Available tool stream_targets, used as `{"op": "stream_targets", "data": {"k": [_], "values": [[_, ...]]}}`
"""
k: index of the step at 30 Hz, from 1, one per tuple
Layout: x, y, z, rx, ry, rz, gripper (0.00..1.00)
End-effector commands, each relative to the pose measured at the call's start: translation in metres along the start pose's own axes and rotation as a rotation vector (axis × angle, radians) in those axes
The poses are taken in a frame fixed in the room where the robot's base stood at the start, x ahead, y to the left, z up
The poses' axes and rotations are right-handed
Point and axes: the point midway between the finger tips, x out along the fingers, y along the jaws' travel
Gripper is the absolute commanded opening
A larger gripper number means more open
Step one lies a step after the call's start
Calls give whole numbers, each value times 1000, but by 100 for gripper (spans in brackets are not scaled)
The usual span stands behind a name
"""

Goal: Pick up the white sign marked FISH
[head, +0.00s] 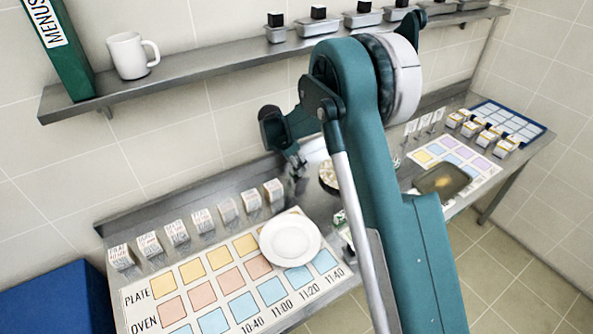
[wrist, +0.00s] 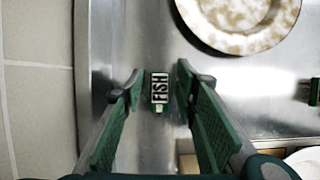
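The white sign marked FISH (wrist: 159,88) shows in the wrist view on the steel counter, with dark lettering and green at its edges. My gripper (wrist: 158,76) is open, with one green-padded finger on each side of the sign. Gaps show between the sign and both fingers, so neither appears to touch it. In the head view my gripper (head: 292,158) is low over the counter near the wall, partly hidden by my arm. I cannot make out the FISH sign in that view.
A speckled round plate (wrist: 240,22) lies close by on the right. A row of small sign blocks (head: 202,220) stands left along the wall. A white plate (head: 290,240) sits on the colored chart (head: 198,318). A shelf (head: 190,82) with a mug (head: 130,58) runs above.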

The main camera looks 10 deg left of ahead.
Motion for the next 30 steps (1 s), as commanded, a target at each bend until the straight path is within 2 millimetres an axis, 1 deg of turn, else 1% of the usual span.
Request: {"op": "stream_targets", "data": {"k": [16,17,21,23,30], "values": [[0,0,0,0,0,0,30],[0,0,0,0,0,0,27],[0,0,0,0,0,0,9],[0,0,0,0,0,0,1],[0,0,0,0,0,0,1]]}}
